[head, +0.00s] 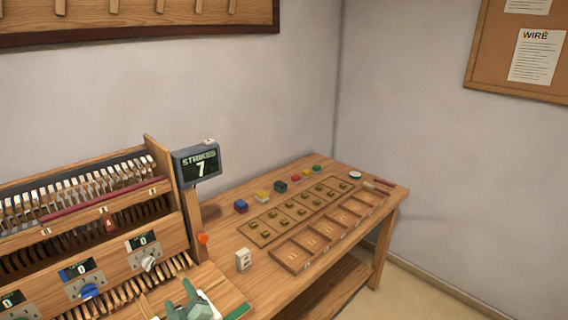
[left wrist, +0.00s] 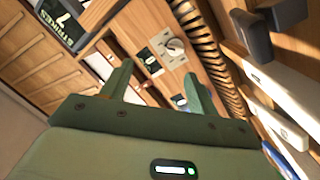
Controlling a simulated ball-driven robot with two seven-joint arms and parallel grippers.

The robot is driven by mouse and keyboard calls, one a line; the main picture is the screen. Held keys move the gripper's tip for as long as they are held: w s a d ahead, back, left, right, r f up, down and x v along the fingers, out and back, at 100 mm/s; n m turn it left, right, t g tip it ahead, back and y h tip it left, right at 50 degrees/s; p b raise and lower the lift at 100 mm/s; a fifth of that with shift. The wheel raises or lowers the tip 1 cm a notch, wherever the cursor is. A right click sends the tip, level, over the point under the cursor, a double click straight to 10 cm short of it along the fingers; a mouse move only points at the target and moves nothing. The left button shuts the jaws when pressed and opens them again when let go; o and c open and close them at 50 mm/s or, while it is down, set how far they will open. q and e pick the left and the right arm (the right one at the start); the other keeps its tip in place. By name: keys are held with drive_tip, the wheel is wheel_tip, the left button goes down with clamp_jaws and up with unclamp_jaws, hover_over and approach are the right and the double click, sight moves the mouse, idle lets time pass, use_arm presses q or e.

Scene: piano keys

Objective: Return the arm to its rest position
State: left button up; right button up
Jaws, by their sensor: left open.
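My left gripper (head: 195,300) shows at the bottom edge of the head view, low in front of the piano mechanism (head: 105,222). In the left wrist view its two green fingers (left wrist: 158,82) stand apart with nothing between them. Beyond the fingers, that view shows a panel with a knob (left wrist: 173,45) and the wooden mechanism. Most of my left arm is hidden below the head view. My right gripper is in neither view.
A strikes display (head: 198,162) reading 7 stands beside the mechanism. A wooden bench (head: 225,238) to the right holds coloured blocks (head: 261,196), a pegged board and a compartment tray (head: 292,255). A small white box (head: 243,260) stands nearer. Piano keys (left wrist: 285,80) are close in the left wrist view.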

use_arm(q)
drive_tip(key=s+d+r+m+h, duration=0.1)
drive_tip(key=s+d+m+h, duration=0.35)
drive_tip(key=m+h, duration=0.4)
drive_tip(key=s+d+m+h, duration=0.4)
drive_tip(key=d+m+h, duration=0.1)
drive_tip(key=m, duration=0.6)
drive_tip(key=s+a+r+m+g+y, duration=0.2)
drive_tip(key=s+a+r+g+y, duration=0.15)
drive_tip(key=s, duration=0.55)
drive_tip(key=s+a+r+m+g+y, duration=0.2)
drive_tip(key=s+a+g+y, duration=0.15)
drive_tip(key=s, duration=0.65)
drive_tip(key=s+d+f+g+h+b, duration=0.2)
drive_tip(key=f, duration=1.2)
drive_tip(key=s+d+f+g+h+b, duration=0.1)
drive_tip(key=s+d+f+h, duration=0.1)
drive_tip(key=f, duration=1.3)
drive_tip(key=s+f+n+g+h+b, duration=0.1)
drive_tip(key=s+f+n+g+b, duration=0.1)
drive_tip(key=s+f, duration=1.6)
drive_tip(key=shift+s+f+n+g+b, duration=0.25)
drive_tip(key=shift+s+n+g+b, duration=0.15)
drive_tip(key=shift+s+n, duration=0.45)
